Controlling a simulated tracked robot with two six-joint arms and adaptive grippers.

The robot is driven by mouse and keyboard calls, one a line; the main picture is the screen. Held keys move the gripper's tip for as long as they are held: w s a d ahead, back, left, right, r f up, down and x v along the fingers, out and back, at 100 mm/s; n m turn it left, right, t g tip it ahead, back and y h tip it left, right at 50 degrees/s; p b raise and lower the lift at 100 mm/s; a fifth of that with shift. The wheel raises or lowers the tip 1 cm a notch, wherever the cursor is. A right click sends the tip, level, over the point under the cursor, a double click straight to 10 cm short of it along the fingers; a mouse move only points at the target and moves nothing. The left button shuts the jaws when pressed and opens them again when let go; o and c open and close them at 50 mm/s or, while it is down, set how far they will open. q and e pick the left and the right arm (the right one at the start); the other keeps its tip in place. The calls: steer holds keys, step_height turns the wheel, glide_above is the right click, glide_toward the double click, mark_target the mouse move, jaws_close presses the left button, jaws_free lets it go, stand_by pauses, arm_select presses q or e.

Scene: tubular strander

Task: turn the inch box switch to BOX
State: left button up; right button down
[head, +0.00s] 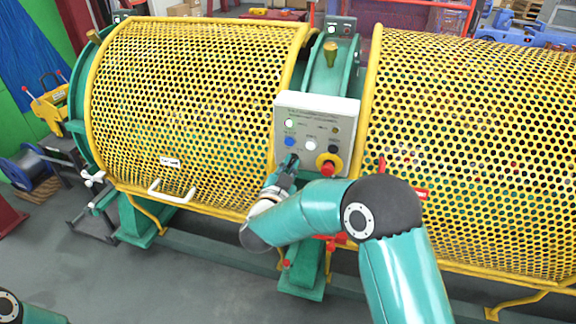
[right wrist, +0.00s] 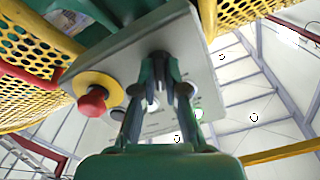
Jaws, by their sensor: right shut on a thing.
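The grey inch box (head: 345,110) stands between two yellow perforated guards, its face tilted up. It carries a blue button (head: 289,141), white buttons, a dark knob (head: 334,149) and a red stop button (head: 328,168) on a yellow ring. My right gripper (head: 289,164) is at the lower left of this face. In the right wrist view my right gripper (right wrist: 164,84) has its fingertips together on a small dark switch knob on the box face (right wrist: 205,75). The fingers hide most of the knob, so I cannot read its position. My left gripper is out of view.
The left guard (head: 190,85) and right guard (head: 470,130) flank the box closely. The red stop button also shows beside my fingers in the right wrist view (right wrist: 92,101). A white handle (head: 172,195) sticks out of the left guard. Grey floor is open in front.

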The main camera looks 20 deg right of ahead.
steer(key=n+p, duration=0.1)
steer(key=n, duration=0.2)
steer(key=n+p, duration=0.1)
steer(key=n, duration=0.3)
steer(key=r+n+p, duration=0.1)
steer(key=n, duration=0.2)
steer(key=shift+w+n, duration=0.25)
steer(key=shift+n, duration=0.35)
steer(key=c, duration=1.2)
jaws_free()
steer(key=shift+a, duration=0.1)
steer(key=shift+f, duration=0.15)
steer(key=shift+f, duration=0.15)
steer(key=shift+s, duration=0.1)
